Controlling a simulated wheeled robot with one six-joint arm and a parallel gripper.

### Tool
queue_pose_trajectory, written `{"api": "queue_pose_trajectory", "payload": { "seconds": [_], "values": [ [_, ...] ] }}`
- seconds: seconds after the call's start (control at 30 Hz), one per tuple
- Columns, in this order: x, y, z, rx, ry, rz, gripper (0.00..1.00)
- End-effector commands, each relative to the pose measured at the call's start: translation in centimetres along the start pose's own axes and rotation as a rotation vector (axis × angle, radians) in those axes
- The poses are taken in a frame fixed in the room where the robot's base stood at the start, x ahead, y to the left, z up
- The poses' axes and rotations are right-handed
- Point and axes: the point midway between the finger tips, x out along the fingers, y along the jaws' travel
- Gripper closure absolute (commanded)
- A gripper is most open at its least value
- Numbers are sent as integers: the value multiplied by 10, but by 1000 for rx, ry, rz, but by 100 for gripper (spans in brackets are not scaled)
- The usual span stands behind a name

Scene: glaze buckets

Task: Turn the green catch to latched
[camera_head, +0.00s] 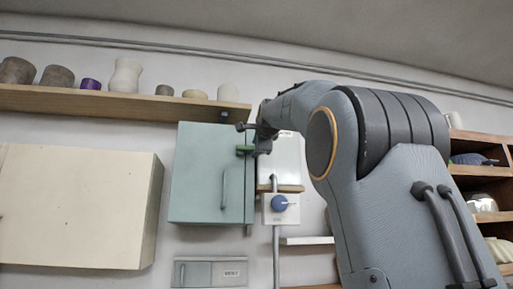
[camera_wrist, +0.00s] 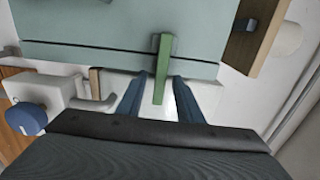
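The green catch (camera_head: 244,149) is on the right edge of a pale teal cabinet (camera_head: 197,177) in the head view, where it looks roughly level. In the wrist view the catch (camera_wrist: 162,72) is a green bar fixed at the cabinet door's edge, pointing down towards my gripper. My gripper (camera_wrist: 159,88) is open, one dark blue finger on each side of the bar's free end, with visible gaps on both sides. In the head view my gripper (camera_head: 257,138) is at the catch, its fingers partly hidden.
A white box with a blue knob (camera_head: 279,203) is on the wall just below right of the cabinet. A shelf (camera_head: 120,104) with several pots runs above. A cream cabinet (camera_head: 75,206) is at left. A wooden shelf unit (camera_head: 480,172) stands at right.

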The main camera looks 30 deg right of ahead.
Motion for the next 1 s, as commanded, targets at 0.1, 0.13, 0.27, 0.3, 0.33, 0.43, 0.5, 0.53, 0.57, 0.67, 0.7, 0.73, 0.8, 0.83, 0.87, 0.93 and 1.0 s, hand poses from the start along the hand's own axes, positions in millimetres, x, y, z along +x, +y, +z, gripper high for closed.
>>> {"api": "queue_pose_trajectory", "payload": {
  "seconds": [0.1, 0.13, 0.27, 0.3, 0.33, 0.43, 0.5, 0.53, 0.57, 0.67, 0.7, 0.73, 0.8, 0.83, 0.87, 0.93, 1.0],
  "values": [
    [0, 0, 0, -1, 0, 0, 67],
    [0, 0, 0, -1, 0, 0, 67],
    [-2, 0, 0, -1, 0, -1, 67],
    [-5, 0, 0, -1, 0, -2, 67],
    [-8, 0, 0, -1, 0, -3, 67],
    [-20, 1, 0, -1, 0, -2, 67],
    [-30, 1, 0, -1, 1, -4, 67],
    [-36, 1, 0, -1, 1, -4, 67],
    [-41, 1, 0, -1, 1, -4, 67],
    [-56, 2, 0, -1, 1, -3, 67],
    [-61, 1, 0, -1, 1, -3, 67],
    [-64, 1, 0, -1, 1, -3, 67],
    [-71, 1, 0, -1, 1, -1, 67],
    [-73, 1, 0, -1, 0, 0, 67],
    [-75, 1, 0, -1, 0, 0, 67],
    [-77, 1, 0, -1, 0, 0, 67],
    [-78, 1, 0, -1, 0, 0, 67]
  ]
}}
